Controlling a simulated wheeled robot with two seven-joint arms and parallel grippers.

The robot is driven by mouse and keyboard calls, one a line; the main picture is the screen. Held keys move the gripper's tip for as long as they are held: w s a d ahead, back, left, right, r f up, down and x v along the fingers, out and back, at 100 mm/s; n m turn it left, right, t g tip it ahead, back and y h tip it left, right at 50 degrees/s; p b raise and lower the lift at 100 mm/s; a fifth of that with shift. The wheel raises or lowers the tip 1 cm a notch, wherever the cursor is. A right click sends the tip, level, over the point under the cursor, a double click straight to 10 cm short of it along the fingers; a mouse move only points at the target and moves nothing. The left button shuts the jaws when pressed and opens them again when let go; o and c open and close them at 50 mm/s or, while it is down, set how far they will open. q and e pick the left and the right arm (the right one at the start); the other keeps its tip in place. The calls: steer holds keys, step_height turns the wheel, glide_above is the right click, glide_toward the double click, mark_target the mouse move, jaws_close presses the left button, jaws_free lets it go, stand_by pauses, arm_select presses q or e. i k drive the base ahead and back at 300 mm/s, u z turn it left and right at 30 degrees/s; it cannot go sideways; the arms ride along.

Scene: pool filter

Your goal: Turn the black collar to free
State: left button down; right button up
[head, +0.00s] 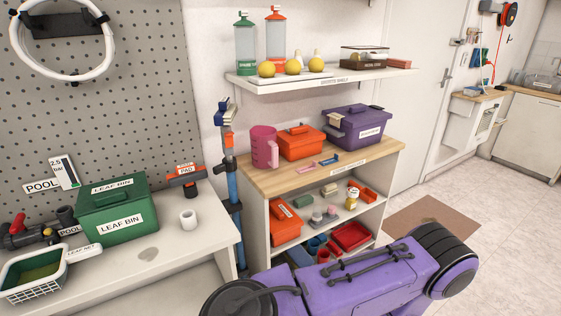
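A dark pipe fitting (66,215) stands at the left on the white bench, partly hidden behind the green leaf bin. It may be the black collar, but I cannot tell at this size. Beside it on the left is a dark valve with a red handle (18,224), with a brass-coloured piece (49,233) close by. Neither gripper shows in the head view. A purple arm link of mine crosses the bottom right, and its gripper is out of the picture.
The green leaf bin (118,222) and a white-rimmed leaf net basket (33,272) crowd the fittings. A white ring (188,219) stands on the bench (185,255), whose front is clear. A blue pipe (233,184) and a loaded wooden-topped shelf unit (285,181) stand to the right.

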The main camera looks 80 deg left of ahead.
mark_target(227, 166)
steer(key=z, duration=0.1)
steer(key=i, duration=0.9)
steer(key=u, duration=2.1)
